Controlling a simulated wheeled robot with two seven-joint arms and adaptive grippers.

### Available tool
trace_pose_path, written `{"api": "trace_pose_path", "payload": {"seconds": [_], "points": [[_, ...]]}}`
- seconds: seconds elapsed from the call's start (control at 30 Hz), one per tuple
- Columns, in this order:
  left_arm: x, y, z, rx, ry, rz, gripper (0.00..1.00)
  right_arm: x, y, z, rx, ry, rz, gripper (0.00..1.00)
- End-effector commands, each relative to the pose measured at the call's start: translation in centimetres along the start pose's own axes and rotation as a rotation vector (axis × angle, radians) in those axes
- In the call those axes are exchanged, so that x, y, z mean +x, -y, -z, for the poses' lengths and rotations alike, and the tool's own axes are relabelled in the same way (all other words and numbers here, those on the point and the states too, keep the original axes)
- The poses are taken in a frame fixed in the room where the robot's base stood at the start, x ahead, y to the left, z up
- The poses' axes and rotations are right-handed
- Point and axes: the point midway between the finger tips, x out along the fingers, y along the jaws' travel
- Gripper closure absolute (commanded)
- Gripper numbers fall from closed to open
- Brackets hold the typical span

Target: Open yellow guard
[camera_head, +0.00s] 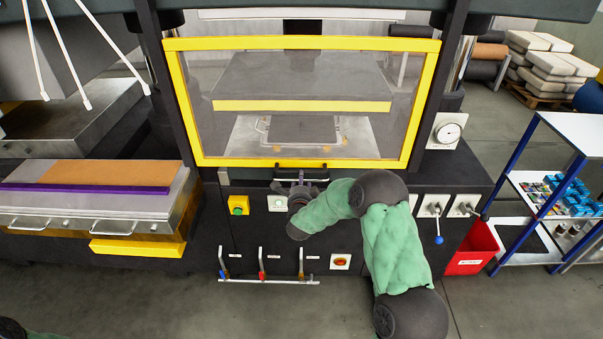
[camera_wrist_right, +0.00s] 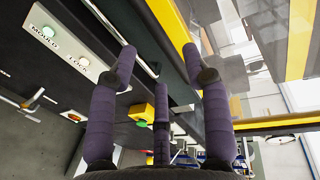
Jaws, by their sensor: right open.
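The yellow guard (camera_head: 301,43) is a yellow frame with a clear pane across the front of the press. It looks lowered, and a press tray shows through it. A black handle (camera_head: 301,165) is at the middle of its bottom edge. My right gripper (camera_head: 301,183) is just below this handle, apart from the guard as far as I can tell. In the right wrist view the gripper (camera_wrist_right: 160,60) has its fingers spread with nothing between them, and the yellow frame (camera_wrist_right: 168,28) runs past the fingertips. My left gripper is out of view.
Several levers (camera_head: 262,263) hang lower on the dark panel. A red bin (camera_head: 472,250) and a shelf rack (camera_head: 545,190) stand at the right. The front floor is clear.

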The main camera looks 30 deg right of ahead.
Motion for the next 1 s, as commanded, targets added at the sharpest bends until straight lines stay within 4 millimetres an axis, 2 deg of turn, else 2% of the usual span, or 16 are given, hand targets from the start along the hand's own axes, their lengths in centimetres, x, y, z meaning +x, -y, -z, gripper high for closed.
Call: {"api": "trace_pose_path", "payload": {"seconds": [0.2, 0.4, 0.6, 0.87, 0.97, 1.0], "points": [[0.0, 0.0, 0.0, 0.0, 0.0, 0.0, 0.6, 3.8, -0.1, 0.0, -0.001, 0.0, -0.001, 0.51], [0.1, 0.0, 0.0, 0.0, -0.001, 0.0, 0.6, 6.1, -0.1, -0.1, -0.002, 0.002, -0.002, 0.51], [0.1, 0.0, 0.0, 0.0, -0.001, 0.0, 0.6, 7.0, -0.1, 0.0, -0.003, 0.002, -0.002, 0.51], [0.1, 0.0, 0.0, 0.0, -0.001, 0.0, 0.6, 7.1, -0.1, 0.0, -0.003, 0.002, -0.002, 0.51], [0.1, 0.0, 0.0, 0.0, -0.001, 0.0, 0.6, 7.0, -0.1, 0.0, -0.003, 0.002, -0.002, 0.77], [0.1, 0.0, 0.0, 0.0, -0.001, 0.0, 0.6, 7.0, -0.1, 0.0, -0.003, 0.002, -0.002, 0.88]]}}
